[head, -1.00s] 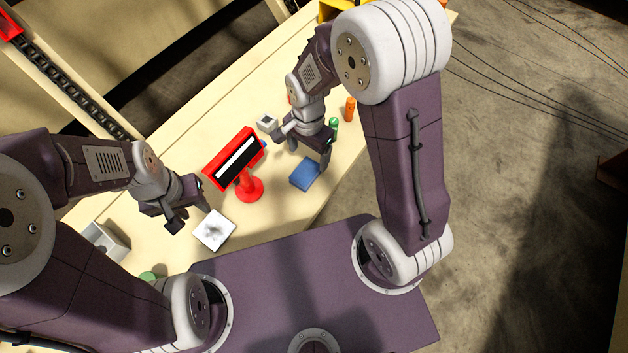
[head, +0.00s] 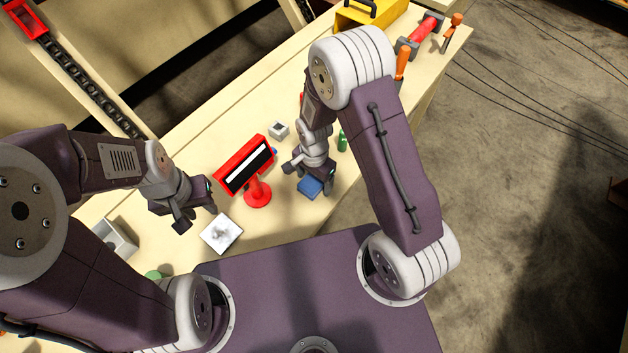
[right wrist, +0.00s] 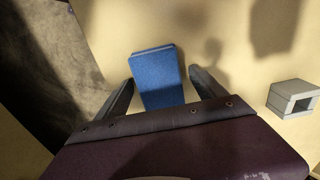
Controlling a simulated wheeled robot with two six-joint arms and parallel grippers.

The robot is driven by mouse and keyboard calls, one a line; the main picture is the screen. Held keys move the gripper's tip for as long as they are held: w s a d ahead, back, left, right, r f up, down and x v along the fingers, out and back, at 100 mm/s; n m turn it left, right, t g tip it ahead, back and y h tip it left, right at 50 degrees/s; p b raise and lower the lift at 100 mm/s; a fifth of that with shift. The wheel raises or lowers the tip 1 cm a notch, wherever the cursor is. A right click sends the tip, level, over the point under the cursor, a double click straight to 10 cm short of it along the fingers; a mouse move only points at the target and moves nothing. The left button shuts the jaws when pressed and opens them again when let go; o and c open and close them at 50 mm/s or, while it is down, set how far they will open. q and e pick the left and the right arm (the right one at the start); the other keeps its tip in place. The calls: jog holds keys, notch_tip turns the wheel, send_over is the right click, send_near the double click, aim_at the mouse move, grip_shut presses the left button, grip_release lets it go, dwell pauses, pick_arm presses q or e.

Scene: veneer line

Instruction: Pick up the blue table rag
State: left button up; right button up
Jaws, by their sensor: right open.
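The blue table rag (head: 308,189) is a small folded block lying flat on the pale table. My right gripper (head: 314,182) is over it in the head view and partly hides it. In the right wrist view, the rag (right wrist: 158,80) lies between the two open fingers of the right gripper (right wrist: 162,90), with space on both sides and its far end beyond the tips. I cannot tell how high the fingers are above the table. My left gripper (head: 198,217) is open and empty, above the table near a white square.
A red stand with a black-and-white panel (head: 245,165) is between the grippers. The white square with a grey smudge (head: 221,234) lies nearby. A grey hollow block (head: 279,130), a green item (head: 342,140) and a yellow box (head: 370,16) are farther back. The table's edge is close right.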

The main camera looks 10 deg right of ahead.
aim_at(316, 179)
jog(key=c, duration=1.6)
jog(key=r, duration=0.4)
jog(key=shift+w+d+r+b, duration=0.1)
jog(key=shift+d+r+b, duration=0.15)
jog(key=shift+d+b, duration=0.1)
jog(key=shift+w+d+r+b, duration=0.2)
jog(key=shift+d+r, duration=0.9)
jog(key=shift+d, duration=0.7)
jog(key=shift+w+d+r+b, duration=0.2)
jog(key=shift+d+r, duration=0.9)
jog(key=shift+d, duration=0.75)
jog(key=shift+w+d+r+b, duration=0.1)
jog(key=shift+w+d+r, duration=0.1)
jog(key=shift+d+r, duration=1.25)
